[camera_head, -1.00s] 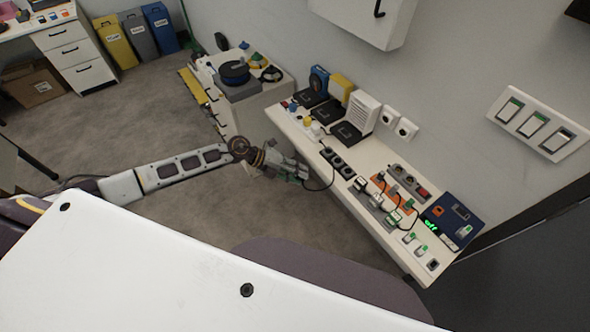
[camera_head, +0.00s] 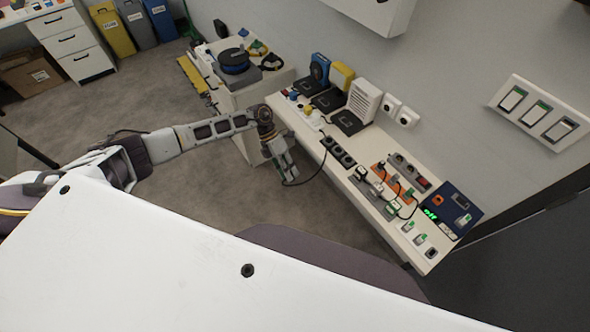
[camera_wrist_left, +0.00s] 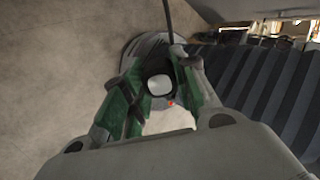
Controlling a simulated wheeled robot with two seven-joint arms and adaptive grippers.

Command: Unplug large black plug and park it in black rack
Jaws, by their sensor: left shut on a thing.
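My left gripper (camera_head: 286,172) hangs beside the near edge of the white bench, its fingers pointing down in the head view. In the left wrist view the green-padded fingers (camera_wrist_left: 157,97) are shut on a dark plug (camera_wrist_left: 159,84) with a pale face. A black cable (camera_head: 316,176) loops from the gripper up to the bench. The plug itself is too small to make out in the head view. A black strip with several round openings (camera_head: 338,152) lies along the bench; I cannot tell whether it is the black rack. My right gripper is not in view.
The white bench (camera_head: 385,155) carries a grey and orange socket area with plugs and cables (camera_head: 385,188), a blue panel (camera_head: 452,209) and a white vented box (camera_head: 363,98). The floor left of the bench is clear.

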